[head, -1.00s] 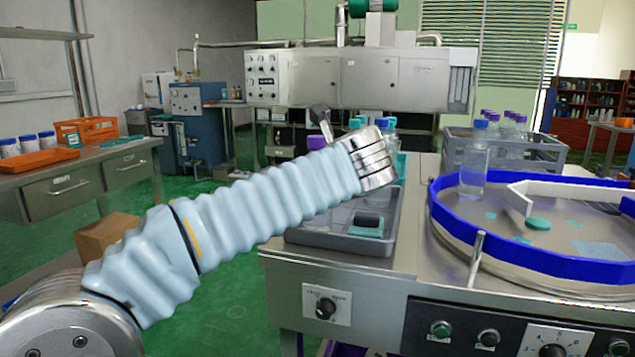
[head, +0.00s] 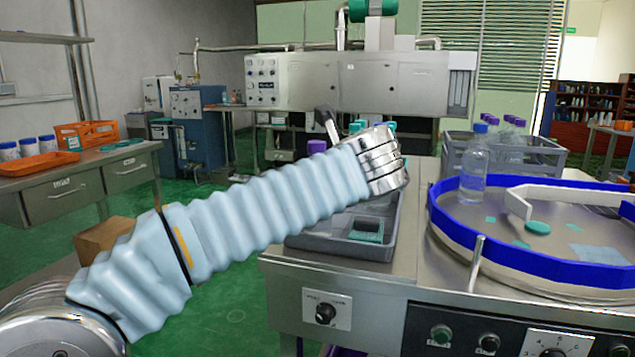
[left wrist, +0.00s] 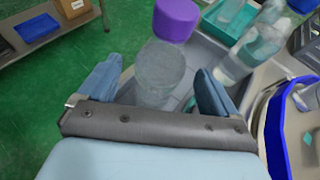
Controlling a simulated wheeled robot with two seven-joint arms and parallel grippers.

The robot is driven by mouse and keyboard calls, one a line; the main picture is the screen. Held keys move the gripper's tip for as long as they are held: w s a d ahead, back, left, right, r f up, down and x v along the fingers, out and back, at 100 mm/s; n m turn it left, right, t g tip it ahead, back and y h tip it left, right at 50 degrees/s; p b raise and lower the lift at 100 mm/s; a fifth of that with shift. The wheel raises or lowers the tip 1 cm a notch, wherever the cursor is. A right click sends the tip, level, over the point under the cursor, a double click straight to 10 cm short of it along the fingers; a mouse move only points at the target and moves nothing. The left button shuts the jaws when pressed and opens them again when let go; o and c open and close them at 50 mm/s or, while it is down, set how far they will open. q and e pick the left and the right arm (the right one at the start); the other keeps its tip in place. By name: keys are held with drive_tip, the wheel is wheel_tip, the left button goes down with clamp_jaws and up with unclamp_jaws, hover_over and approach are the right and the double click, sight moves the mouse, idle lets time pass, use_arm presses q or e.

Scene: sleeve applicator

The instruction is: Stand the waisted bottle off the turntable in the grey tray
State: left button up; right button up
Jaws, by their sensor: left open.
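A clear bottle with a purple cap (left wrist: 175,18) is between my left gripper's blue fingers (left wrist: 150,88) in the left wrist view; its body (left wrist: 160,72) is clear and empty-looking. The fingers are apart, and I see no firm contact. In the head view a purple cap (head: 318,146) shows above my left arm, with the body hidden. The grey tray (head: 325,243) is partly behind my arm. A clear bottle with a blue cap (head: 473,172) stands on the blue-rimmed turntable (head: 560,245). I cannot tell which bottle is waisted. My right gripper is out of view.
A teal frame-like piece (head: 367,230) lies in the tray. A grey crate (head: 545,150) with purple-capped bottles is behind the turntable. A white guide (head: 518,203) crosses the turntable.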

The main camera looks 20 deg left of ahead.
use_arm(q)
drive_tip(key=v, duration=0.9)
drive_tip(key=shift+s+p, duration=0.2)
drive_tip(key=shift+p, duration=0.1)
